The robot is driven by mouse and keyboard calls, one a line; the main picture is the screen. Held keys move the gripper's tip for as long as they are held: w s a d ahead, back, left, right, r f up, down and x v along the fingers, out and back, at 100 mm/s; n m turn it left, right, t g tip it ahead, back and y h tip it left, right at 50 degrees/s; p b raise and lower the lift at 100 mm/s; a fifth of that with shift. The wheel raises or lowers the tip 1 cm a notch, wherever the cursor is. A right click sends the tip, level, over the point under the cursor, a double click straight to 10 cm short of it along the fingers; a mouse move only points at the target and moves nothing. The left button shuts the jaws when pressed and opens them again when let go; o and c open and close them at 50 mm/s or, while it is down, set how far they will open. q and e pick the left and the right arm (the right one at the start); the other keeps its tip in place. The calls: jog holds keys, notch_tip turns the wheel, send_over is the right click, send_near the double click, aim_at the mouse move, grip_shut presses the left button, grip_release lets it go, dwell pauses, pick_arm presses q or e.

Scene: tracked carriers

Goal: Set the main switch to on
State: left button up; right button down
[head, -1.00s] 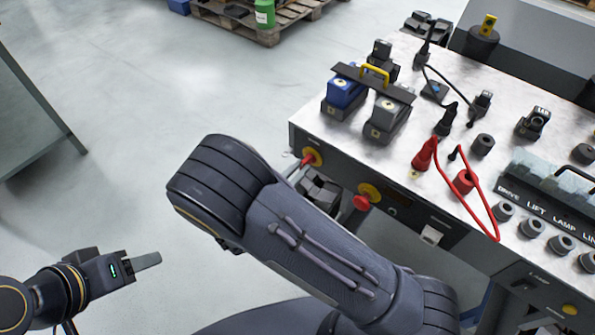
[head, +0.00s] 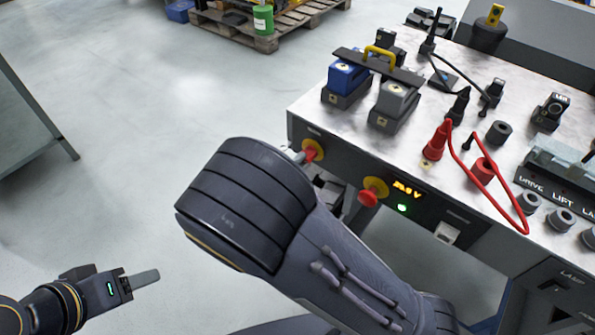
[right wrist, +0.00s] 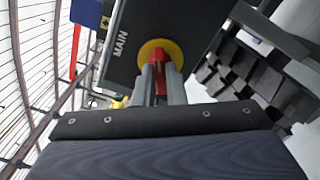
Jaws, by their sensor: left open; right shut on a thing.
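The main switch (head: 314,151) is a red handle on a yellow disc at the left of the bench's front panel. In the right wrist view the main switch (right wrist: 155,47) sits beside the word MAIN. My right gripper (right wrist: 160,80) is shut on its red handle, with a grey finger on each side. In the head view my forearm and wrist hide most of that gripper; a grey finger end (head: 298,157) shows at the switch. On the panel an amber display (head: 407,189) and a green lamp (head: 402,208) are lit. My left gripper (head: 145,279) is open and empty, low at left.
A second red knob on a yellow disc (head: 370,191) is right of the main switch. A blue block (head: 347,78) and a grey block (head: 396,100) stand on the bench top.

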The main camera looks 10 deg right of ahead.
jog(key=shift+f+m+b, duration=0.2)
jog(key=shift+m+b, duration=2.25)
jog(key=shift+m, duration=0.35)
jog(key=c, duration=1.5)
grip_release()
jog(key=shift+r, duration=0.1)
jog(key=shift+s, duration=0.1)
jog(key=p+v, duration=0.1)
jog(key=v, duration=0.6)
jog(key=shift+s+a, duration=0.25)
jog(key=shift+a, duration=0.05)
